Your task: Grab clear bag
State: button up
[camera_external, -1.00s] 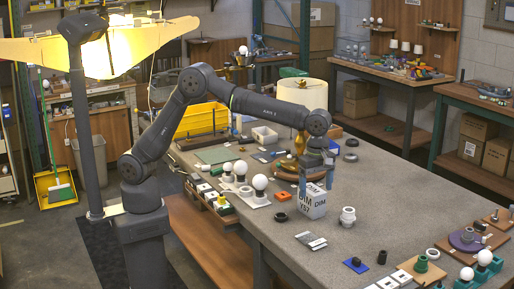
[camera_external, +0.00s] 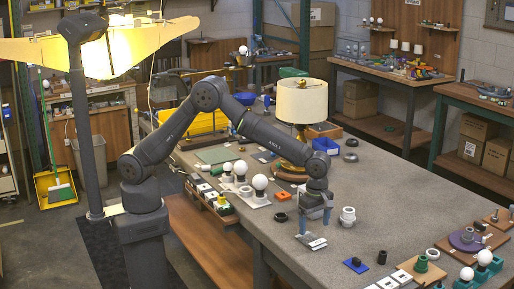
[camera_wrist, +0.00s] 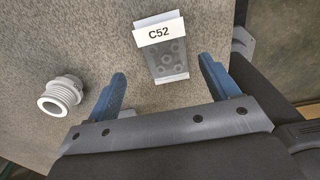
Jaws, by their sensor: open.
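A small flat clear bag (camera_wrist: 167,64) with a white label reading C52 lies on the grey table in the wrist view. Grey round parts show through it. In the external view the bag (camera_external: 312,241) lies near the table's front left edge, just below my fingers. My gripper (camera_external: 314,225) points down over it with its blue fingers apart. In the wrist view my gripper (camera_wrist: 162,74) has one finger on each side of the bag, with gaps between. Nothing is held between the fingers. Whether the fingertips reach the table is unclear.
A white threaded socket part (camera_wrist: 60,96) stands close to the left finger in the wrist view; it also shows in the external view (camera_external: 348,216). A black ring (camera_external: 281,217) lies to the left.

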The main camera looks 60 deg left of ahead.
aim_at(311, 238)
jog(key=f, duration=0.4)
jog(key=shift+s+a+f, duration=0.2)
jog(key=shift+s+f, duration=0.15)
jog(key=shift+f, duration=0.05)
jog(key=c, duration=1.1)
jog(key=shift+r, duration=0.15)
